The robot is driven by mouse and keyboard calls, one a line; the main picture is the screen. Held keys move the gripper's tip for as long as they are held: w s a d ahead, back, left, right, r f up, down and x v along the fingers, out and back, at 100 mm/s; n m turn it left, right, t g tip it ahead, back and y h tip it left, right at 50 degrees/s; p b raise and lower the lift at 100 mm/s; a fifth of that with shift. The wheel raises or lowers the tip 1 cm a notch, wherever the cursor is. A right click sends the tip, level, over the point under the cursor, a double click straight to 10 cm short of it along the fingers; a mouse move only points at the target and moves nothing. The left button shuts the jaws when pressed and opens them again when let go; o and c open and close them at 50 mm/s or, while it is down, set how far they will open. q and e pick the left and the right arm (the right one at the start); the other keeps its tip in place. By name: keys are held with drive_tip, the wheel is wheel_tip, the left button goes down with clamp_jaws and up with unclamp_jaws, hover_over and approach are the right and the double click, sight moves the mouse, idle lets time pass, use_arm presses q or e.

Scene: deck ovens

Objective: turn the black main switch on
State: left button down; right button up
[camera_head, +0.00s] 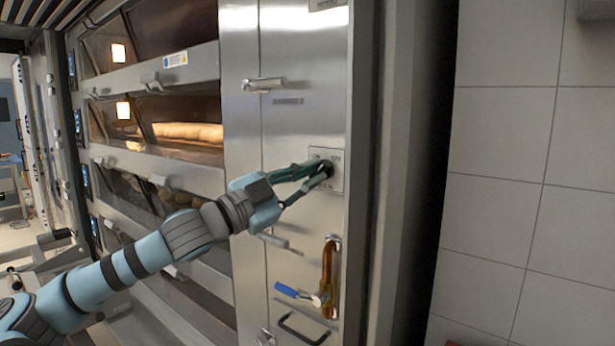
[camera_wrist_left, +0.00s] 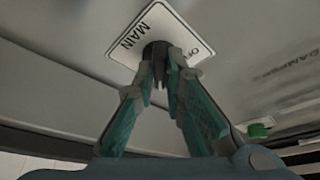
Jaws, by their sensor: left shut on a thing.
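The black main switch (camera_wrist_left: 157,47) sits on a white label plate (camera_wrist_left: 185,30) with the word MAIN and a part-hidden position mark. In the head view the plate (camera_head: 336,158) is on the steel panel right of the ovens. My left gripper (camera_head: 325,170) reaches it from the left. In the left wrist view the fingers of my left gripper (camera_wrist_left: 165,72) are shut on the switch from both sides. The fingertips cover much of the switch, so I cannot tell its turned position. My right gripper is in neither view.
Below the switch are a copper pipe (camera_head: 328,270) and a blue-handled valve (camera_head: 291,292). A black handle (camera_head: 301,330) is lower. Deck ovens (camera_head: 165,130) with bread stand left. A green button (camera_wrist_left: 258,130) shows in the wrist view. A tiled wall (camera_head: 530,180) is right.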

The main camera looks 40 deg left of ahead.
use_arm(q)
drive_tip(key=c, duration=1.7)
unclamp_jaws()
drive_tip(key=shift+w, duration=0.1)
drive_tip(key=shift+o, duration=0.2)
